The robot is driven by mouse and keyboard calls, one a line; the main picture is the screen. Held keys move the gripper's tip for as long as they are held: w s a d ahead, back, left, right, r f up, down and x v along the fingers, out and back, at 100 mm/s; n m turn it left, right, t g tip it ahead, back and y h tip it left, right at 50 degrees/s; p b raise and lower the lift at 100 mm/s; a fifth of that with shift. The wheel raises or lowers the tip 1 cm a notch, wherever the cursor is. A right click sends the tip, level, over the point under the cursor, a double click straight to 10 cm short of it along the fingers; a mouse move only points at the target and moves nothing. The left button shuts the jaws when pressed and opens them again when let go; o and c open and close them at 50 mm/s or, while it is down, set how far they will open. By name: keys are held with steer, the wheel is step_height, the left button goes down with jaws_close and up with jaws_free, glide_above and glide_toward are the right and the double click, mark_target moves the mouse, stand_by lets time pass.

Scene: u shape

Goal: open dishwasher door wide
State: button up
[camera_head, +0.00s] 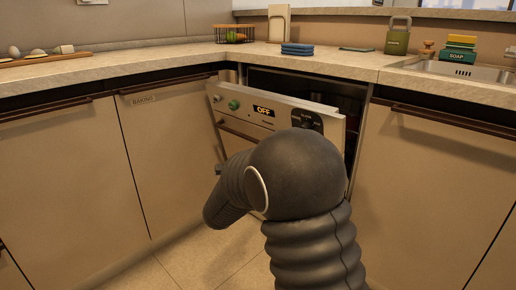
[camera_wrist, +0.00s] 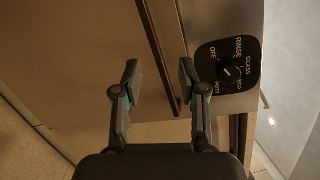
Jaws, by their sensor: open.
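The dishwasher door (camera_head: 260,108) is ajar in the head view, its top edge tilted out from the counter with a dark gap behind it. It carries an "OFF" display, a green knob and a dark dial. Its long dark handle (camera_head: 240,136) is partly hidden by my arm. In the wrist view the door (camera_wrist: 215,25) fills much of the frame, with the dial at right. My gripper (camera_wrist: 159,84) is open there. The handle (camera_wrist: 160,50) runs between its fingertips as seen, closer to the right finger; I cannot tell the depth or any contact. My gripper is hidden in the head view.
Closed cabinets flank the dishwasher at left (camera_head: 170,150) and right (camera_head: 430,180). Open tiled floor (camera_head: 190,262) lies in front, at lower left.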

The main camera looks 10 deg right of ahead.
steer(key=w+a+f+n+t+y, duration=0.2)
steer(key=w+a+f+n+t, duration=0.15)
steer(key=a+n, duration=0.25)
steer(key=b+x, duration=0.1)
steer(key=x, duration=1.3)
steer(key=shift+w+a+r, duration=0.1)
steer(key=shift+w, duration=0.1)
jaws_close()
